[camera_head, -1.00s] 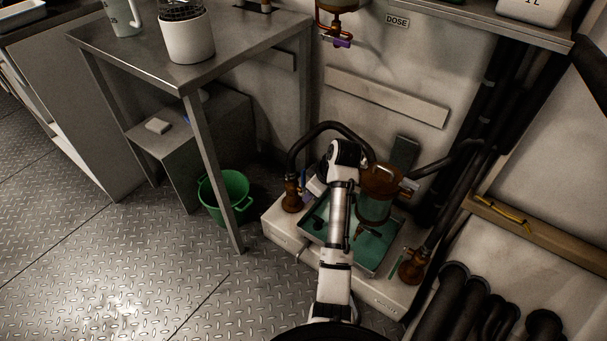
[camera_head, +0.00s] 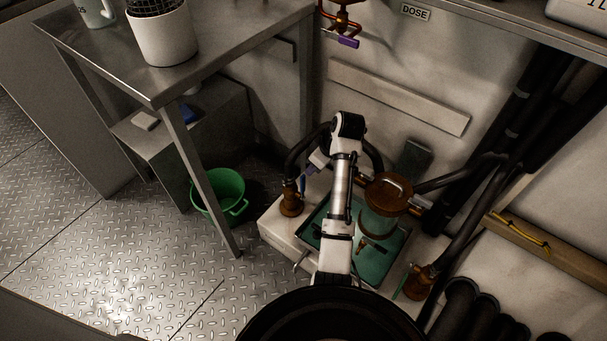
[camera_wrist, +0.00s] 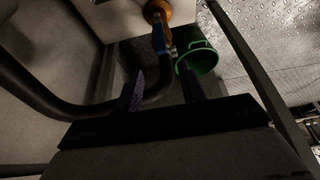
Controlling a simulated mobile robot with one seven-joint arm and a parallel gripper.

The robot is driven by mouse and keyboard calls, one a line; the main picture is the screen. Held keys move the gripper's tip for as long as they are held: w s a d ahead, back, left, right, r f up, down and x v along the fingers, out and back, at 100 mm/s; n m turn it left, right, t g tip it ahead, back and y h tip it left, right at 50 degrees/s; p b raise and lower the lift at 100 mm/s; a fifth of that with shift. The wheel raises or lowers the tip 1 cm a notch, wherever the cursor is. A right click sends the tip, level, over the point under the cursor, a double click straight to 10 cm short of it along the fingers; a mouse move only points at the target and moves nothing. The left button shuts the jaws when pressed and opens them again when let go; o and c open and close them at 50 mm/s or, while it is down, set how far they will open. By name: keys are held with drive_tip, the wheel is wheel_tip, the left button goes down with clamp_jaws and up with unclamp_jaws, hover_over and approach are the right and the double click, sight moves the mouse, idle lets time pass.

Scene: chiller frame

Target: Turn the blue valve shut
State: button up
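The blue valve is a small blue handle (camera_head: 302,184) on a brass fitting (camera_head: 291,203) at the left end of the white base unit. In the wrist view the blue handle (camera_wrist: 162,39) lies beyond the fingertips, beside the brass body (camera_wrist: 157,12). My gripper (camera_head: 314,164) is just above and right of the handle in the head view, apart from it as far as I can tell. The left finger is purple and textured; the right one is dark.
A black hose (camera_wrist: 60,103) curves close by the fingers. A green bucket (camera_head: 222,192) stands left of the valve, near a table leg (camera_head: 200,180). A purple-handled valve (camera_head: 348,42) is higher up.

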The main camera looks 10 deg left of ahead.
sight(304, 179)
drive_tip(key=b+x, duration=0.2)
drive_tip(key=x, duration=1.1)
drive_tip(key=shift+s, duration=0.15)
clamp_jaws()
